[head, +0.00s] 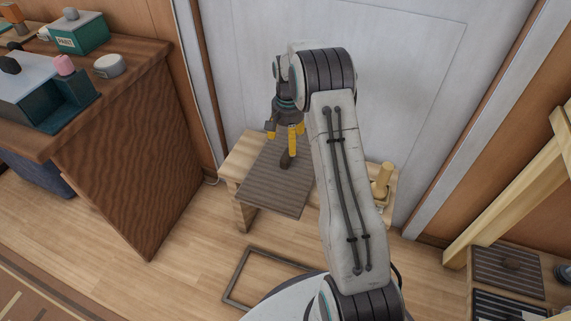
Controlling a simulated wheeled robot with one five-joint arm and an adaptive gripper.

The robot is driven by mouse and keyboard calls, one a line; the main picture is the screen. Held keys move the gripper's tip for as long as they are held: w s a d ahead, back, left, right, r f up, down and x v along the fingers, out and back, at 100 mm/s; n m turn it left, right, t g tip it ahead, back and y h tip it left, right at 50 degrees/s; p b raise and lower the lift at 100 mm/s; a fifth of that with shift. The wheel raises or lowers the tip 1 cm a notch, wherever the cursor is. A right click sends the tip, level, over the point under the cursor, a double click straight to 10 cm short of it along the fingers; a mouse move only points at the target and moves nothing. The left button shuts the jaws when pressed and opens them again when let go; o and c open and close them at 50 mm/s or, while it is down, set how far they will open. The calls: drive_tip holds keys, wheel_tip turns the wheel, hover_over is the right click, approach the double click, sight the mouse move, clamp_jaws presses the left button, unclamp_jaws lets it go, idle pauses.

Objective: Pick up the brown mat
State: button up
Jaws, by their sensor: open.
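The brown mat (270,190) is a flat, ribbed, grey-brown sheet. It lies on a low, light wooden table (243,160) in front of the door, and its near edge reaches the table's front. My gripper (285,142) points down over the mat's far part, with its yellow-marked fingers spread. A small dark upright piece (286,160) shows just below the fingers, at the mat. I cannot tell whether it is fixed to the mat or whether the fingers touch it. My arm hides the table's middle right and part of the mat's right side.
A wooden peg (382,178) stands at the table's right end. An empty rectangular frame (265,278) lies on the floor in front. A brown cabinet (130,170) with boxes stands at left. A similar ribbed panel (500,278) sits on a shelf unit at lower right.

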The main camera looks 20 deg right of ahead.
sight(289, 156)
drive_tip(key=shift+f+m, duration=0.1)
drive_tip(key=shift+m, duration=0.2)
drive_tip(key=shift+f, duration=0.3)
drive_tip(key=shift+s+d+f+b, duration=0.15)
drive_tip(key=shift+f+b, duration=0.75)
drive_tip(key=shift+f, duration=0.75)
drive_tip(key=shift+s+d+f+b, duration=0.1)
drive_tip(key=shift+f+b, duration=0.75)
drive_tip(key=shift+f, duration=0.8)
drive_tip(key=shift+c, duration=0.2)
drive_tip(key=shift+r, duration=0.1)
drive_tip(key=c, duration=1.3)
drive_tip(key=shift+a+r, duration=0.1)
drive_tip(key=shift+c, duration=0.2)
